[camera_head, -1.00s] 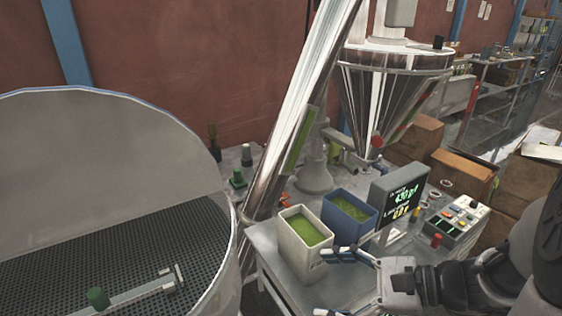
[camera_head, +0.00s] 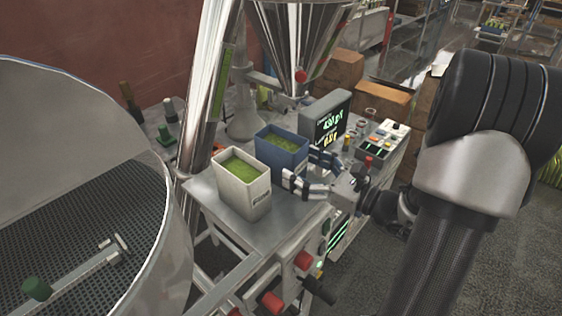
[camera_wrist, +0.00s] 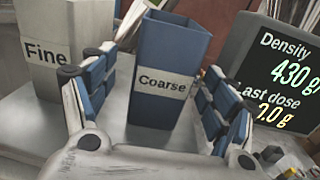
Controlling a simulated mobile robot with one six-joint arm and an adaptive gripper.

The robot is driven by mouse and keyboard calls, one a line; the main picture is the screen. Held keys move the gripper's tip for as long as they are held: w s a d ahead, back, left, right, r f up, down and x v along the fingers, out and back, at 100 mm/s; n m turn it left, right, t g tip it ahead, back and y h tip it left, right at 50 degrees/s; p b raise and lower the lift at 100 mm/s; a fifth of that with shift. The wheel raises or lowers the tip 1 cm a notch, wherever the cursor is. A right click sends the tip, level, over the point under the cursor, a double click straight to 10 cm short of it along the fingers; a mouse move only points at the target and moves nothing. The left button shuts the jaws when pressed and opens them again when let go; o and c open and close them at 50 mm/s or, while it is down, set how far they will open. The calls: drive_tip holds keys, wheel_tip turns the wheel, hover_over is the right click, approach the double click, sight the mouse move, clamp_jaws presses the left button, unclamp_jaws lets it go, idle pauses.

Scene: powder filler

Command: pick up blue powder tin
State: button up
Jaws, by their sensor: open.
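The blue powder tin (camera_head: 279,152) stands upright on the metal table, filled with green powder. In the wrist view the blue tin (camera_wrist: 168,60) carries a label reading "Coarse" and stands between my fingers. My gripper (camera_head: 307,172) is open at the tin's near right side. In the wrist view my gripper (camera_wrist: 155,105) has one finger on each side of the tin's front; I cannot tell whether either finger touches it.
A white tin (camera_head: 243,182) labelled "Fine" stands close left of the blue tin. A display (camera_head: 326,122) stands close right, beside a button panel (camera_head: 379,138). A steel hopper (camera_head: 293,35) hangs behind. A large round sieve vessel (camera_head: 75,200) is at left.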

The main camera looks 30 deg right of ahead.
sight(281, 154)
drive_tip(key=shift+d+b+x, duration=0.15)
drive_tip(key=shift+b+x, duration=0.3)
drive_tip(key=shift+x, duration=1.3)
drive_tip(key=shift+d+b+x, duration=0.1)
drive_tip(key=shift+b+x, duration=0.3)
drive_tip(key=shift+x, duration=1.4)
drive_tip(key=shift+w+r, duration=0.1)
drive_tip(key=shift+c, duration=0.3)
drive_tip(key=c, duration=1.4)
